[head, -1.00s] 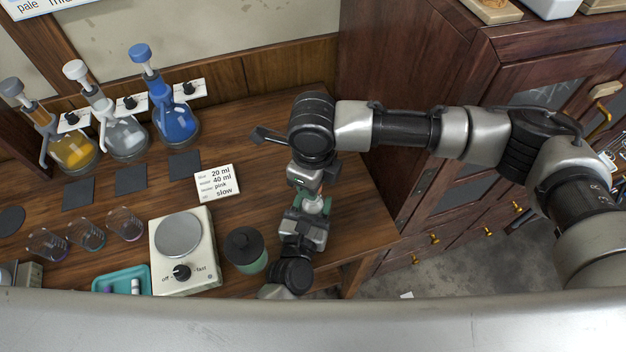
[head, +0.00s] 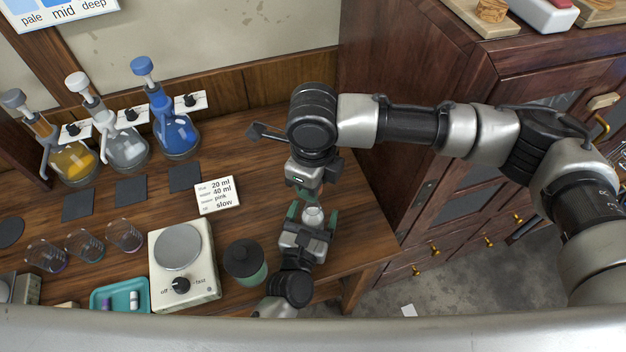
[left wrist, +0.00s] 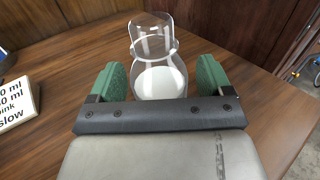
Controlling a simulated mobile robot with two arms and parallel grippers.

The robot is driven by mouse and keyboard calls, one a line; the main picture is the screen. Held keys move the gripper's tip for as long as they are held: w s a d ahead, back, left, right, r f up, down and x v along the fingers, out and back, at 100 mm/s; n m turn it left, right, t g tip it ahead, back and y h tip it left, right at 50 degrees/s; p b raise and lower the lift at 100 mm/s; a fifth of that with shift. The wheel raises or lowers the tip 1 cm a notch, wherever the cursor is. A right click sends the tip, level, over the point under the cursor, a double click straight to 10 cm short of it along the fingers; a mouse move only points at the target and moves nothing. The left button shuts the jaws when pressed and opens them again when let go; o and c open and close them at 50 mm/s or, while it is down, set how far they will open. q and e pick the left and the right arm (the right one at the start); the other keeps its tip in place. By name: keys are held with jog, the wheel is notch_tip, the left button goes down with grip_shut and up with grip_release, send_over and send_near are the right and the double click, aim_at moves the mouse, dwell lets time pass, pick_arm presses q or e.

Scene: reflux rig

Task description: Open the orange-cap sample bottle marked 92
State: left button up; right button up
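A clear glass bottle (left wrist: 158,75) with white contents stands upright on the bench in the left wrist view. Its mouth is open, with no cap on it. In the head view the bottle (head: 313,216) shows pale between the green fingers of my left gripper (head: 311,217). In the left wrist view that gripper (left wrist: 158,82) is open, a finger on each side of the bottle, with gaps visible. My right gripper (head: 304,192) points down just behind the bottle; its grip is mostly hidden. I see no orange cap and no number 92.
A dark-lidded green jar (head: 245,262) and a stirrer plate (head: 186,284) stand left of my left gripper. A note card (head: 217,195) lies behind them. Flasks, small glasses and a teal tray (head: 121,293) are further left. The bench's right edge is close to the bottle.

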aim_at(313, 216)
pick_arm(q)
jog(key=b+v, duration=0.2)
jog(key=v, duration=0.8)
jog(key=shift+s+a+b, duration=0.1)
jog(key=shift+s+b, duration=0.2)
jog(key=shift+s, duration=0.1)
jog(key=shift+s+a, duration=0.2)
jog(key=shift+s, duration=0.4)
pick_arm(e)
jog(key=shift+f, duration=1.45)
